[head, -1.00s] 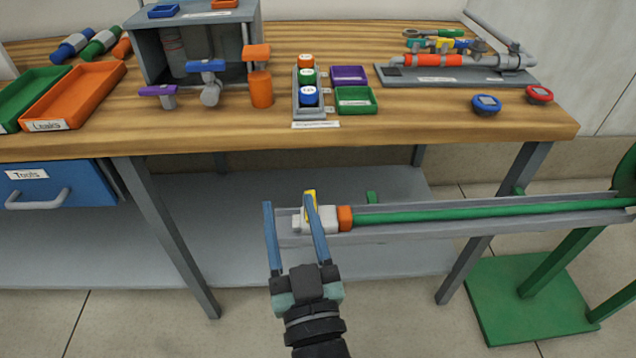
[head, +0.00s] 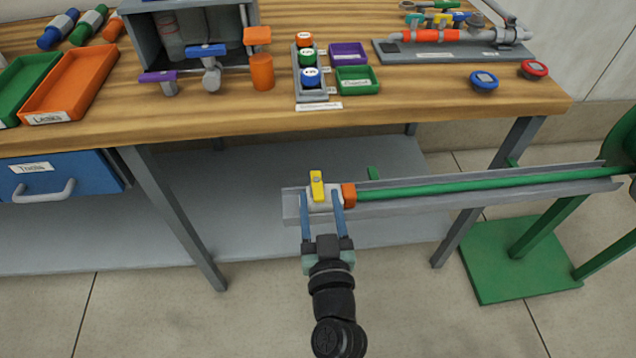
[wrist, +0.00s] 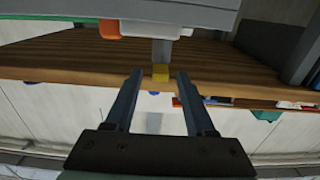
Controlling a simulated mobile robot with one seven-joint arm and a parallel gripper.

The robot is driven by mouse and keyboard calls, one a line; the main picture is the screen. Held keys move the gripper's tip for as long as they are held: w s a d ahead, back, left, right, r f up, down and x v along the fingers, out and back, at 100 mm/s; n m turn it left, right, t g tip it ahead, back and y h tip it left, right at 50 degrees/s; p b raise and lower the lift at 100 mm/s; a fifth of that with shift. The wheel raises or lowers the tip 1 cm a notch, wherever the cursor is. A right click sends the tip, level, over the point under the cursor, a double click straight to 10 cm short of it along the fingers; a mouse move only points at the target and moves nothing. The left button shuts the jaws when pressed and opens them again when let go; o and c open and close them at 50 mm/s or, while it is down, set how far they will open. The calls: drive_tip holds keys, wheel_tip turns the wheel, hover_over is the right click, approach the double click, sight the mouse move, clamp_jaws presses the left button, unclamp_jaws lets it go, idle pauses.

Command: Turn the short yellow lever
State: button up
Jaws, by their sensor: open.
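The short yellow lever (head: 317,186) sits on a white valve body (head: 325,203) at the left end of a green pipe. In the head view it points away from me, across the pipe. My gripper (head: 321,195) is open, with its two blue fingers reaching over the valve body from the near side, one at each side of it. I cannot tell whether either finger touches the lever or valve.
An orange collar (head: 349,194) joins the valve to the green pipe (head: 450,187), which lies in a grey trough (head: 420,203). A green stand (head: 515,262) is at right. The wooden bench (head: 220,118) is behind, above a grey shelf (head: 240,190). Floor in front is clear.

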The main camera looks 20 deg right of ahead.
sight(319, 200)
drive_tip(key=shift+x, duration=1.85)
clamp_jaws()
